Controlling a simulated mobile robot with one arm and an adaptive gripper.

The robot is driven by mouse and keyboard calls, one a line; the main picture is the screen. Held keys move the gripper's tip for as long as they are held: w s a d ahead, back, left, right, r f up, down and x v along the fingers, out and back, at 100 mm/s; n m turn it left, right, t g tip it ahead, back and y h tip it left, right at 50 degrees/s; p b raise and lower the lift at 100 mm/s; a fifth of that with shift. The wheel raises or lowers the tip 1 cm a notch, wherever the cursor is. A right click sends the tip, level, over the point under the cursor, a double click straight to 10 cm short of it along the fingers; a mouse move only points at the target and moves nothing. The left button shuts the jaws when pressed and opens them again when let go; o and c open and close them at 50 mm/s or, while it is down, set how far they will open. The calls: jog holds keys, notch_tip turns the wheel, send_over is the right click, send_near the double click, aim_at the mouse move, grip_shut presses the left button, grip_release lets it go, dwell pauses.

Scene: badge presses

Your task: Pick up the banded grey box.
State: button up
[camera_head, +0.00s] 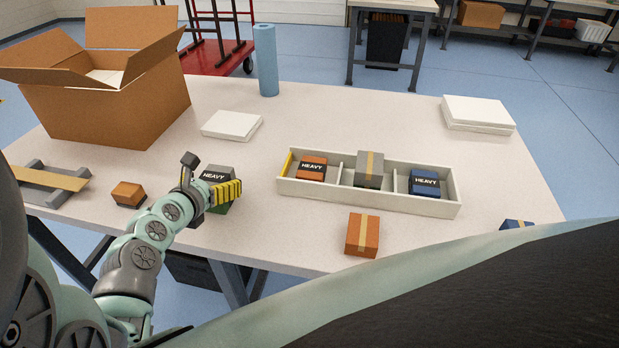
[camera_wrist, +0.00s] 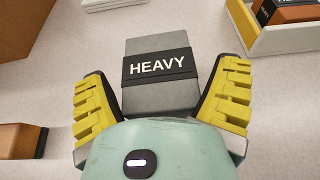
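A grey box (camera_head: 218,174) with a black band reading HEAVY stands on the table, left of the tray. It also shows in the wrist view (camera_wrist: 160,92). My gripper (camera_head: 208,176) is open above it; in the wrist view the yellow-padded fingers (camera_wrist: 163,78) lie on its left and right, with narrow gaps visible. The near end of this box is hidden by my gripper body. A second grey box (camera_head: 364,180), with a tan tape strip and no black band in sight, sits in the tray's middle compartment.
The white tray (camera_head: 300,190) also holds an orange HEAVY box (camera_head: 312,162) and a blue HEAVY box (camera_head: 425,178). An orange taped box (camera_head: 361,246) stands in front. A smaller orange box (camera_head: 128,190) lies left of my gripper. A large open carton (camera_head: 110,105) stands behind left.

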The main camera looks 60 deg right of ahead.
aim_at(210, 180)
jog(key=c, duration=1)
jog(key=shift+r, duration=0.1)
jog(key=shift+a+r+p, duration=0.1)
jog(key=shift+r+p, duration=0.35)
jog(key=shift+r, duration=0.15)
notch_tip(210, 180, up, 3)
jog(key=shift+w+f+p, duration=0.1)
jog(key=shift+p, duration=0.55)
jog(key=s+a+b, duration=0.1)
jog(key=s+a, duration=0.2)
jog(key=a, duration=0.4)
jog(key=s+a+b, duration=0.1)
jog(key=s+a, duration=0.2)
jog(key=a, duration=0.4)
jog(key=shift+s+a+r, duration=0.2)
jog(key=shift+a+r, duration=0.15)
jog(key=shift+r, duration=0.05)
